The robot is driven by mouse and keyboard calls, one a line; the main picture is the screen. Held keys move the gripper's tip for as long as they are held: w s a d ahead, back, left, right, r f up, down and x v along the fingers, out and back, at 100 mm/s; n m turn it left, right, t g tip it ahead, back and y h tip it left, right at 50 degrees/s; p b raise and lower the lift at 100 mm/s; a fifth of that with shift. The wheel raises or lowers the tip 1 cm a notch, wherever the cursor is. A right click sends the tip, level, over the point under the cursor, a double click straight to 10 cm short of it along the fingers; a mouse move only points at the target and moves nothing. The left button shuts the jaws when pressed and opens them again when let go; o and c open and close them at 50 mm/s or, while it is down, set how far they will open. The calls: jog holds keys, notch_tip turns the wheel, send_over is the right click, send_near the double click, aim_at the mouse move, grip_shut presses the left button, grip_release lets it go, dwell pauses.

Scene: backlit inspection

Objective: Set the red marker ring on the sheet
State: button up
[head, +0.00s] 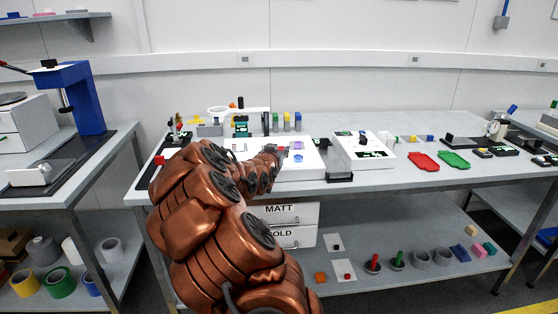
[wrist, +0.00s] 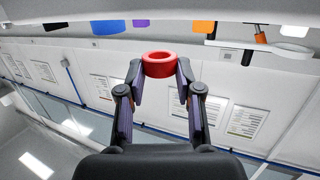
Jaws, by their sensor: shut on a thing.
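My gripper (wrist: 160,78) is shut on the red marker ring (wrist: 159,65), with one finger on each side of it. In the head view the gripper (head: 278,153) is over the left-middle part of the bench, partly hidden by my arm, and a bit of red (head: 282,149) shows at its tip. A bright white sheet or panel (head: 309,171) lies on the bench beside and under the gripper. A blue round piece (head: 298,158) and a purple outlined mark (head: 297,145) are on it. I cannot tell the ring's height above it.
A raised white box (head: 364,153) stands to the right of the panel. Red (head: 423,162) and green (head: 453,159) trays lie further right. A magnifier stand (head: 240,123) and small coloured blocks (head: 287,119) stand behind.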

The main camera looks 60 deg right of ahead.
jog(key=shift+f, duration=1.75)
jog(key=shift+f, duration=0.2)
jog(key=o, duration=0.9)
jog(key=shift+c, duration=0.2)
jog(key=shift+r, duration=0.2)
jog(key=shift+a, duration=0.15)
jog(key=b+v, duration=0.1)
jog(key=v, duration=1)
jog(key=shift+s+a, duration=0.2)
jog(key=shift+a, duration=0.1)
